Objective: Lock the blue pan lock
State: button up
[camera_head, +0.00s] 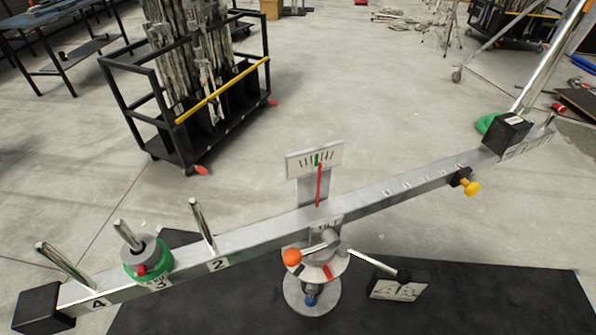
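A balance-like device with a long grey beam (262,236) stands before me. The beam is tilted, its left end low and its right end high. At its middle is a pivot post with a round hub. My gripper is not in view.
Metal pegs rise from the left beam, one carrying a green and grey weight (148,260). A yellow knob (472,187) hangs under the right beam. A dark mat (490,300) lies below. A black cart (190,100) of parts stands behind. Open concrete floor lies around.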

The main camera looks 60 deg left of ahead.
aim_at(310, 300)
jog(key=u, duration=1.1)
jog(key=l, duration=0.1)
